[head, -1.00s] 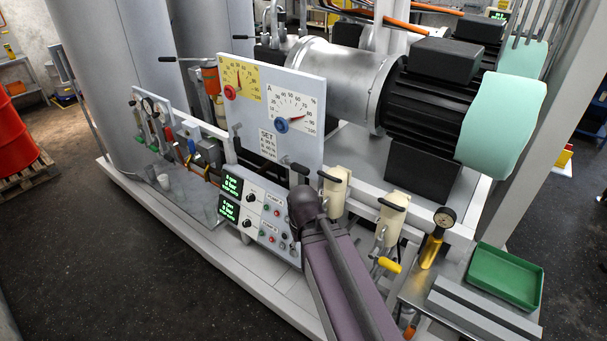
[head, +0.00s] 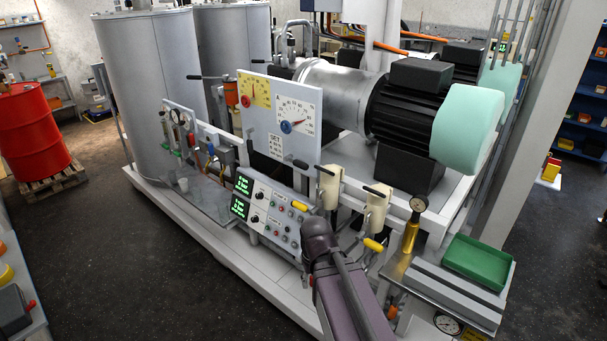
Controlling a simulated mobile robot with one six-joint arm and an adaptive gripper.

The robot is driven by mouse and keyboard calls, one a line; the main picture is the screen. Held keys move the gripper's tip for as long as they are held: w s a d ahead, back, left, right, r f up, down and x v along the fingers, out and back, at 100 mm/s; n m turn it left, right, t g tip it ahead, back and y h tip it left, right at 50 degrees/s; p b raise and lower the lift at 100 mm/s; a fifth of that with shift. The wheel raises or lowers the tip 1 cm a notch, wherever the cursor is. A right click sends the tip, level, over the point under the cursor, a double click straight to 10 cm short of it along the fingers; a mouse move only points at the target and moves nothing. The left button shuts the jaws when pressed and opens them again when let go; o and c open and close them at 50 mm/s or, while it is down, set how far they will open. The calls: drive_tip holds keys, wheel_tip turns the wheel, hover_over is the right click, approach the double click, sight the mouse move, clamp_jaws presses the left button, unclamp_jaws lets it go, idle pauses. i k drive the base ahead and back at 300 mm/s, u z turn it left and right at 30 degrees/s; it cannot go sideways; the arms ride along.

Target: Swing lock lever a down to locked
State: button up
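Two cream valve-like bodies stand at the front rail, the left one (head: 329,190) and the right one (head: 376,214), each with a black lever across its top: the left lever (head: 325,170) and the right lever (head: 375,191). Below them are a yellow handle on the left (head: 300,205) and a yellow handle on the right (head: 373,245). I can read no label telling which is lock lever a, nor whether any is locked. My purple arm rises in front, its dark rounded joint just below the left body. My gripper does not show.
A dial board (head: 281,150) with red and blue knobs stands left of the levers, above a pump control panel (head: 267,216). A brass gauge stand (head: 411,231) and a green tray (head: 478,262) are at right. A red drum (head: 33,140) stands far left. The floor in front is open.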

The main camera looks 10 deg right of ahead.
sight(305, 166)
drive_tip(key=z, duration=0.55)
drive_tip(key=k, duration=0.15)
drive_tip(key=u, duration=1.4)
drive_tip(key=i, duration=1.2)
drive_tip(key=z, duration=0.85)
